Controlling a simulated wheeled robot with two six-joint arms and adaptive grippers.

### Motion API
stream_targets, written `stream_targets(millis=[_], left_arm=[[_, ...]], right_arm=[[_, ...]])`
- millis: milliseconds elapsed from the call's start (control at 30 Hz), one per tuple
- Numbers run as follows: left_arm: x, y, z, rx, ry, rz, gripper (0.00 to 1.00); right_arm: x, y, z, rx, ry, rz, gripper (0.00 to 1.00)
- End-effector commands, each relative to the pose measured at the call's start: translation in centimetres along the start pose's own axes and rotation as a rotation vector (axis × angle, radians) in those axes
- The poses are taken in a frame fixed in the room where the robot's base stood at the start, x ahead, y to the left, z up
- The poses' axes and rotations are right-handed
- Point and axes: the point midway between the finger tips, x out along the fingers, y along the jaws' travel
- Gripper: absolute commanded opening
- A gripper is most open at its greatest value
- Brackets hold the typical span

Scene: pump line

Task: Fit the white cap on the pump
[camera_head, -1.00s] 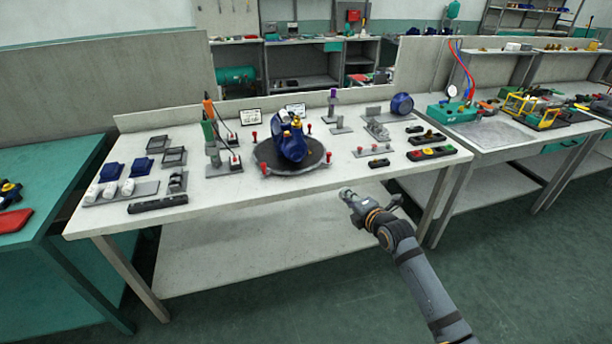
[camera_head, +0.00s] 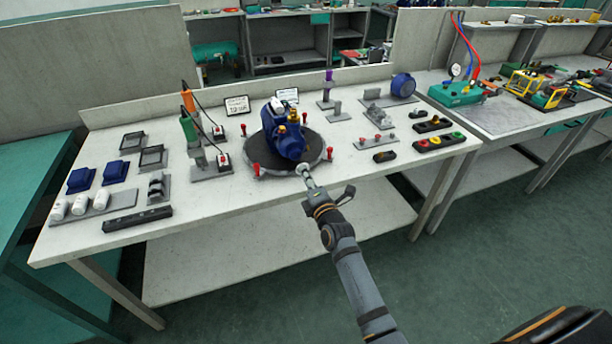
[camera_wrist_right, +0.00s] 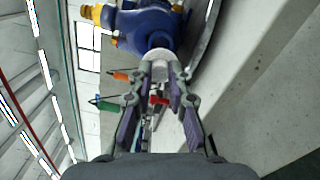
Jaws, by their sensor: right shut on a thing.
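The blue pump (camera_head: 285,132) with brass fittings stands on a dark round turntable (camera_head: 262,163) at the middle of the bench. It also shows in the wrist view (camera_wrist_right: 143,28). My right gripper (camera_head: 309,182) is at the turntable's front edge, in front of the pump. In the wrist view the right gripper (camera_wrist_right: 160,82) is shut on the white cap (camera_wrist_right: 158,58), which points at the pump's near blue end. The cap (camera_head: 302,169) shows small at the gripper's tip in the head view. I cannot tell if it touches the pump. My left gripper is out of view.
Red-knobbed posts (camera_head: 330,154) stand around the turntable. Green and orange tools (camera_head: 188,127) are on a stand to its left. White cylinders (camera_head: 80,204) sit on a grey holder at the far left. Switch boxes (camera_head: 440,141) lie at right. The bench front is mostly clear.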

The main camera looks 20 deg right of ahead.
Motion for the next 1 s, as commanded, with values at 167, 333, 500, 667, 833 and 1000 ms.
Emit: stream_targets(millis=[167,333,500,667,833,1000], left_arm=[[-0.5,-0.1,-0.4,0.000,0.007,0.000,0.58],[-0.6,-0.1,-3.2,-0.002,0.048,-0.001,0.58],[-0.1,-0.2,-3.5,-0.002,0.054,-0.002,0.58],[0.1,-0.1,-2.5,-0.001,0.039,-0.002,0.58],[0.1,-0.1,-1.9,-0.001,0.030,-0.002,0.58],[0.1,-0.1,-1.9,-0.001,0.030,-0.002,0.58]], right_arm=[[1.8,0.2,0.1,0.000,0.000,0.000,0.06],[3.5,0.1,0.1,0.000,0.000,0.001,0.06],[4.8,-0.1,0.0,-0.001,0.000,0.000,0.06],[5.4,-0.1,0.0,0.000,0.001,-0.001,0.06],[5.5,0.0,0.0,0.000,0.001,-0.001,0.06],[5.5,0.0,0.0,0.000,0.001,-0.001,0.06]])
